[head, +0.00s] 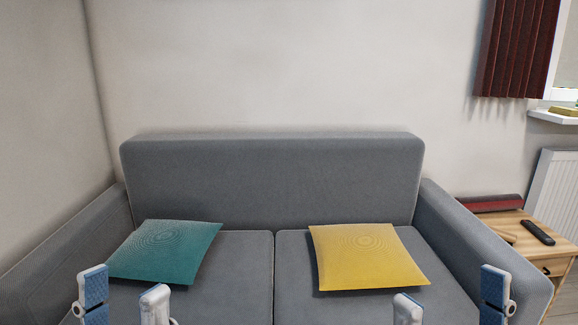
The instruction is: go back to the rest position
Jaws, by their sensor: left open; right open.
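My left gripper (124,293) shows at the bottom left of the head view, its two fingers upright and spread apart with nothing between them. My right gripper (452,292) shows at the bottom right, its fingers also spread apart and empty. Both stand in front of the grey sofa (270,180), one towards each side, and only their fingers are in view. The arms and the rest of the grippers are out of the frame. No flap is in view.
On the sofa seat lie a teal cushion (166,250) at left and a yellow cushion (367,257) at right. A wooden side table (508,245) with a black remote (538,232) stands right of the sofa. A white radiator (556,195) is behind it.

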